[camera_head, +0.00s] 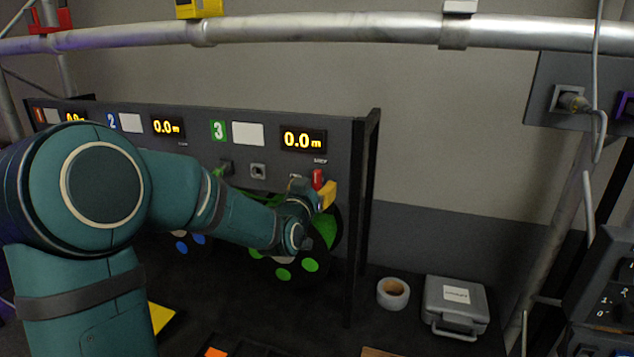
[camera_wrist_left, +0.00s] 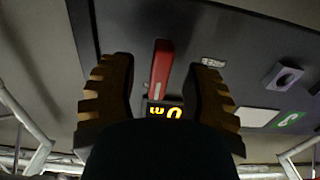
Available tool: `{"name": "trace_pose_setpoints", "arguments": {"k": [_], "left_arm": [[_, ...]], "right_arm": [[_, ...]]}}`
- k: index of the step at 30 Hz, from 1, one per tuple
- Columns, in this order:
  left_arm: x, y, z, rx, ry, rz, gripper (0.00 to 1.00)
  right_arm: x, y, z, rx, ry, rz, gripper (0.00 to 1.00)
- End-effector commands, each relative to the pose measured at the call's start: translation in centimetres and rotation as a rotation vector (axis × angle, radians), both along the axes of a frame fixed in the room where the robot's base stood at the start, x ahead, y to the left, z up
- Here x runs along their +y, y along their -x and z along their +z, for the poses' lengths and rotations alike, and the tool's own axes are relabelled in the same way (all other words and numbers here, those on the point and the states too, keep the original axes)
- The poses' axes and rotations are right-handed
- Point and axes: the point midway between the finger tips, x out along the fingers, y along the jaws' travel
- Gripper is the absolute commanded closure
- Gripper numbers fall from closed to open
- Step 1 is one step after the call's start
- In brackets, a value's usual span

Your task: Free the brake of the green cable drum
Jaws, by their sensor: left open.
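The green cable drum (camera_head: 325,228) sits under panel section 3 in the head view, partly hidden behind my left arm. A red brake lever (camera_head: 317,179) stands upright on the panel above it, below the 0.0 m display (camera_head: 303,139). In the left wrist view the red lever (camera_wrist_left: 162,68) shows between the two yellow-brown fingers. My left gripper (camera_head: 312,191) is at the panel by the lever; its fingers (camera_wrist_left: 160,95) are open and spread on either side of the lever, with visible gaps. My right gripper is not in view.
A silver truss pipe (camera_head: 330,28) crosses above the panel. A roll of tape (camera_head: 393,293) and a grey case (camera_head: 455,307) lie on the dark table to the right. A dark post (camera_head: 362,215) stands at the panel's right end. A blue-marked drum (camera_head: 187,243) is partly hidden by my arm.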

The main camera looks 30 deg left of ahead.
Motion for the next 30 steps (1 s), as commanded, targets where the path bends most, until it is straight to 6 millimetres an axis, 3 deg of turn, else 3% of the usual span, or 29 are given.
{"name": "trace_pose_setpoints", "arguments": {"k": [6,15,16,20,30], "left_arm": [[0.4,-1.6,0.0,0.0,0.001,0.001,0.52],[0.4,-1.7,0.0,0.0,0.001,0.001,0.52],[0.4,-1.7,0.0,0.0,0.001,0.001,0.56],[0.4,-1.7,0.0,0.0,0.001,0.0,1.0],[0.4,-1.7,0.0,-0.002,0.004,0.0,1.0]], "right_arm": [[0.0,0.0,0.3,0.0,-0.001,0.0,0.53],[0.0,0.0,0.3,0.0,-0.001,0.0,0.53],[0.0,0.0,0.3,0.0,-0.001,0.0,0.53],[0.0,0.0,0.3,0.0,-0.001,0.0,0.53],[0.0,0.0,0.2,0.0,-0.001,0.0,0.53]]}}
